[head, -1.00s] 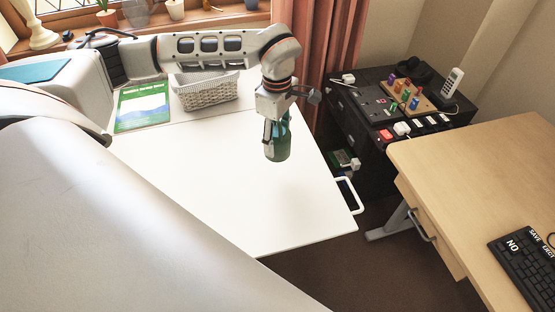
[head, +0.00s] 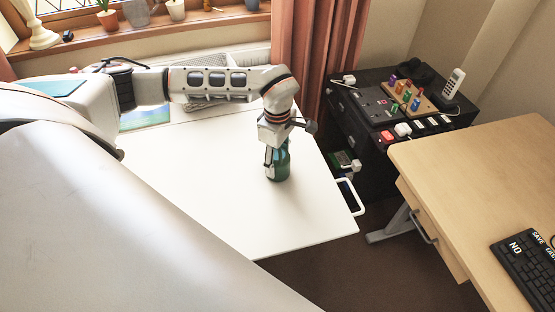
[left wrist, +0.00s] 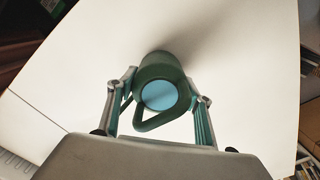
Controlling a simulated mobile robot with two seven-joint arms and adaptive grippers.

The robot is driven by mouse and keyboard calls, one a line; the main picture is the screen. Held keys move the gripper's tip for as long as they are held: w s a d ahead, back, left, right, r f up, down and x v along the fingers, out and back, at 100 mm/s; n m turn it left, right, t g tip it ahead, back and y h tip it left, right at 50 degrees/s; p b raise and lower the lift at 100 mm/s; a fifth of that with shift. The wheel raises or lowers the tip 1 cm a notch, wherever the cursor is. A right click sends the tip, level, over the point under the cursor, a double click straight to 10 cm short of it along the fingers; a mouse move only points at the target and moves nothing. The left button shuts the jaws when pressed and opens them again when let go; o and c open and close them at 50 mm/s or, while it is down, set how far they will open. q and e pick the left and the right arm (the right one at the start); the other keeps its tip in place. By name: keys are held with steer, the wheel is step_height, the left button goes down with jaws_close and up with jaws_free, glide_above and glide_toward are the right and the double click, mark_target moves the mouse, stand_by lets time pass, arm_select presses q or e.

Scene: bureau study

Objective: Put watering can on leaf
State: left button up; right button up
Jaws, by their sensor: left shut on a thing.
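The watering can (head: 279,173) is dark green, over the right part of the white leaf (head: 210,200). In the left wrist view the can (left wrist: 160,66) shows its blue inside and its loop handle, which points towards my gripper. My left gripper (head: 277,154) points down and is shut on the can, with a finger on each side of it; it also shows in the left wrist view (left wrist: 160,93). The can looks upright and very low over the leaf; I cannot tell whether its base touches. My right gripper is not in view.
The front of the leaf is clear. A black cabinet (head: 375,165) and a wooden desk (head: 480,170) stand to the right.

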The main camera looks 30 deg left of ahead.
arm_select(q)
steer(key=shift+f, duration=0.1)
steer(key=o, duration=1.4)
steer(key=shift+o, duration=0.2)
step_height(320, 180, up, 12)
steer(key=shift+r+p, duration=0.1)
steer(key=shift+p, duration=0.45)
steer(key=shift+s, duration=0.1)
